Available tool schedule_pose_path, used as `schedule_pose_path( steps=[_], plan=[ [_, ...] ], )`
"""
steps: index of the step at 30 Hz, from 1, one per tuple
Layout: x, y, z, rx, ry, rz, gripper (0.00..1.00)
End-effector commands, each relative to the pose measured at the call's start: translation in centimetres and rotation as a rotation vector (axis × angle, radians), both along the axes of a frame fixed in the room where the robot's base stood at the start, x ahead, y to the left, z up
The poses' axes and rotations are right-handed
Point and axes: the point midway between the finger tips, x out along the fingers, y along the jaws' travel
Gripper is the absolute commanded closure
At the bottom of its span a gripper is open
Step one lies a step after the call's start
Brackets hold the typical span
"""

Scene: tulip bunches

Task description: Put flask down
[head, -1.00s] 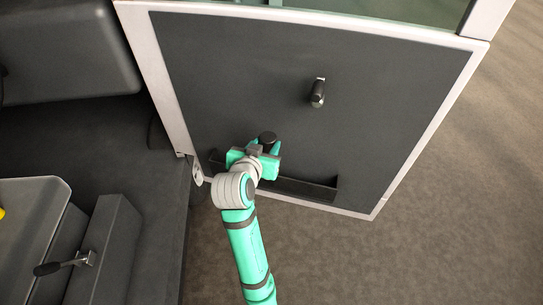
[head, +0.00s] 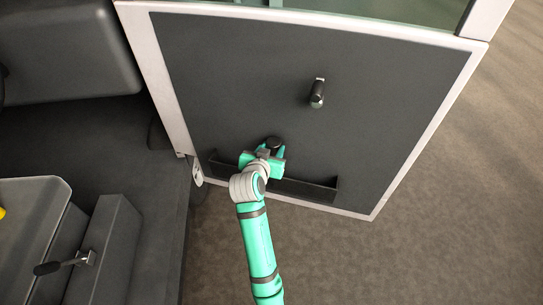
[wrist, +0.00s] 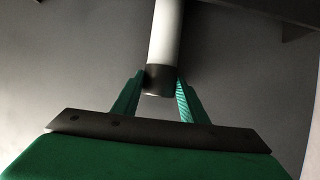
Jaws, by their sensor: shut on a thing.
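My gripper (head: 268,157) is shut on the flask, in front of the lower part of a dark vehicle door panel. In the head view only the flask's dark round top (head: 273,143) shows; my gripper hides its body. In the wrist view the flask is a pale cylinder (wrist: 167,35) with a dark end, held between my two green fingers (wrist: 160,80). The door's shallow black pocket (head: 310,189) runs along the panel's bottom, and my gripper covers part of it. I cannot tell whether the flask touches the pocket.
A door handle (head: 317,93) sticks out higher on the panel (head: 390,110). A seat base with a lever (head: 75,262) is at the lower left. The brown ground (head: 400,260) to the right is open.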

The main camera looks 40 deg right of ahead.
Motion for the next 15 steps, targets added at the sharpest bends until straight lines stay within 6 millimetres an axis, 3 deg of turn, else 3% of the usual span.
schedule_pose_path(
  steps=[9, 15],
  plan=[
    [0.1, 0.1, -3.3, 0.001, 0.002, 0.003, 1.00],
    [0.1, 0.2, -3.5, -0.002, -0.001, 0.004, 1.00]
  ],
)
